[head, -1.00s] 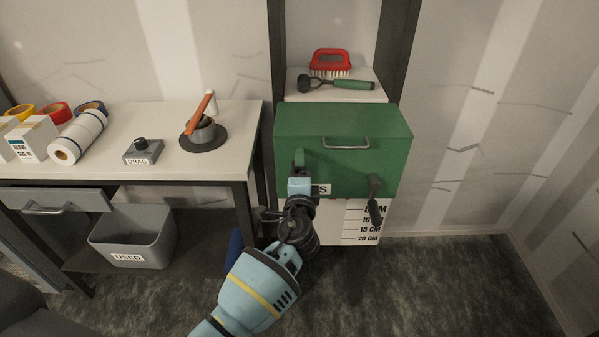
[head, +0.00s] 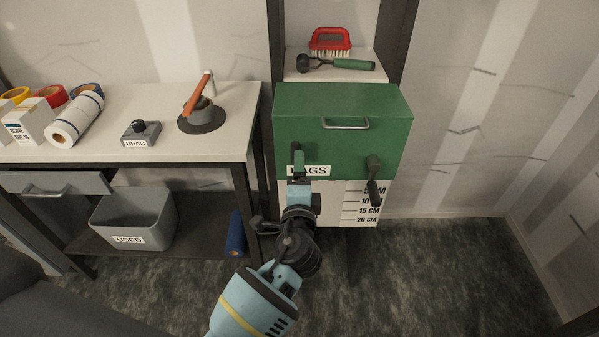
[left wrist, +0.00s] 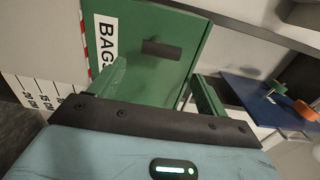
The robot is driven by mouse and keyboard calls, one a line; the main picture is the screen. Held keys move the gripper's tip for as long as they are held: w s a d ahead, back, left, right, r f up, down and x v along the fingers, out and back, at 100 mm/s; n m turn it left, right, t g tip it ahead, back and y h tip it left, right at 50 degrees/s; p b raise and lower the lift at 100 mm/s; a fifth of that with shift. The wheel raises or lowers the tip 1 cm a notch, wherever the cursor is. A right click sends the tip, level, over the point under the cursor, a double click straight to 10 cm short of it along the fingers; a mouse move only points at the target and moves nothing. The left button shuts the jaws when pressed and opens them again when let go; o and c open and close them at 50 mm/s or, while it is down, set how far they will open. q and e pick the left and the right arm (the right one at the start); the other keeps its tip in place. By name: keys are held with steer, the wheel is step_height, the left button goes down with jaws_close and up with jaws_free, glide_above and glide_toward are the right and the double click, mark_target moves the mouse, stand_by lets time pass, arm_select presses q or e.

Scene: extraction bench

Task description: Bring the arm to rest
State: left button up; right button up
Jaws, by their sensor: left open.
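My left gripper (head: 299,165) is in front of the lower left part of a green cabinet (head: 390,112) in the head view. Its green fingers stand apart on both sides of the left wrist view (left wrist: 160,90), with nothing between them. Beyond them the wrist view shows the green front and a black peg (left wrist: 162,50). The "BAGS" label (head: 320,171) is partly covered by my gripper in the head view; it also shows in the wrist view (left wrist: 106,38). I cannot tell whether the fingertips touch the front. My right gripper is not in view.
A black handle (head: 374,178) hangs at the cabinet's right front. A measuring scale (head: 365,208) is below. A brush (head: 329,40) and a green-handled tool (head: 345,65) lie above. A table (head: 235,105) stands left, with a grey bin (head: 120,212) below. Floor at right is clear.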

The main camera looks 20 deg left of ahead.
arm_select(q)
steer(key=s+a+f+n+g+h+p, duration=0.1)
steer(key=s+a+f+n+g+h, duration=0.15)
steer(key=s+f, duration=0.65)
steer(key=s+a+f+n+g+h+p, duration=0.1)
steer(key=s+f+n+g+h, duration=0.15)
steer(key=s+f, duration=0.7)
steer(key=s+a+f+n+g+h, duration=0.1)
steer(key=s+n, duration=0.3)
steer(key=s, duration=0.6)
steer(key=s+a+f+n+g+h, duration=0.1)
steer(key=s+f+n, duration=0.3)
steer(key=s, duration=0.6)
steer(key=shift+s+g+p, duration=0.25)
steer(key=shift+g+p, duration=0.2)
steer(key=shift+g, duration=0.35)
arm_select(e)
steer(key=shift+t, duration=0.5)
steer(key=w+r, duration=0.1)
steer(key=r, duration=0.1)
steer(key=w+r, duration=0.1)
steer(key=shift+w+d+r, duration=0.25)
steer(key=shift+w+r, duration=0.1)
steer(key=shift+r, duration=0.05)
